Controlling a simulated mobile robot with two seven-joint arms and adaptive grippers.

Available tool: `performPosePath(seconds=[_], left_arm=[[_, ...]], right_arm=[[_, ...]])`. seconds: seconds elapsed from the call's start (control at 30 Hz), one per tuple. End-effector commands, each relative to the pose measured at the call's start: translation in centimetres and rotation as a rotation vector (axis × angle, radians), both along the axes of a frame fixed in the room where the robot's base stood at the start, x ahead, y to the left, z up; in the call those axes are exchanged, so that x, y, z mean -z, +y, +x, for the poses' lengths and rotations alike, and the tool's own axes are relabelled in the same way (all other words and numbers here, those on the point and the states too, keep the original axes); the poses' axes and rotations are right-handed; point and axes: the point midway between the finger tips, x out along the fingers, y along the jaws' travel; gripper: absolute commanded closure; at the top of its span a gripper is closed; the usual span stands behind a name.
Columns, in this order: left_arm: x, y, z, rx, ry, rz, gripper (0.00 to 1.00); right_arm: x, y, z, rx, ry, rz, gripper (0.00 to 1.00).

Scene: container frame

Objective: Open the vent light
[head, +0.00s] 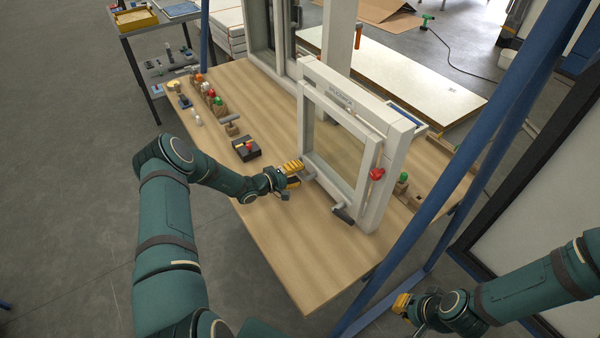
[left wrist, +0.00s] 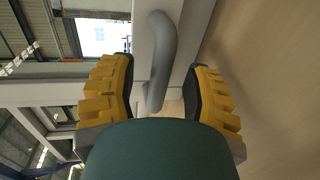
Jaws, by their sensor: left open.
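The vent light (head: 345,150) is a small white framed window standing upright on the wooden table, its glazed sash appearing closed in the frame. A grey lever handle (left wrist: 163,50) shows large in the left wrist view, between the yellow-padded fingers of my left gripper (left wrist: 160,78). The fingers are apart, with gaps on both sides of the handle. In the head view my left gripper (head: 293,174) is at the left side of the frame, beside a grey handle (head: 308,177). Another grey part (head: 343,213) sits at the lower front. My right gripper (head: 403,304) is low at right, away from the window; its opening is unclear.
The wooden table (head: 270,245) is clear in front. A dark box (head: 246,150) and several coloured buttons stand behind my left arm. A blue post (head: 445,170) rises right of the table.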

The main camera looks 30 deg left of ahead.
Motion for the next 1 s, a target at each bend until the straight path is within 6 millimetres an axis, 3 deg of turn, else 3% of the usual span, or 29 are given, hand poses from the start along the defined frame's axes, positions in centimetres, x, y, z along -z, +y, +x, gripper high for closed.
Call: performPosePath(seconds=[0.47,0.57,0.6,0.63,1.0], left_arm=[[0.28,-0.66,1.12,-0.001,0.000,0.000,0.51],[0.28,-0.65,1.11,0.000,0.000,0.000,0.80],[0.28,-0.65,1.10,0.000,0.000,0.000,0.94],[0.28,-0.65,1.10,0.000,0.000,0.000,1.00],[0.18,-0.05,0.99,-0.001,0.013,0.009,1.00]], right_arm=[[0.01,0.00,0.00,0.000,0.000,0.000,1.00],[0.01,0.00,0.00,0.000,0.000,0.000,1.00],[0.01,0.00,0.00,0.000,0.000,0.000,1.00],[0.01,0.00,0.00,0.000,0.000,0.000,1.00],[0.10,0.01,0.00,0.000,0.000,0.000,1.00]])
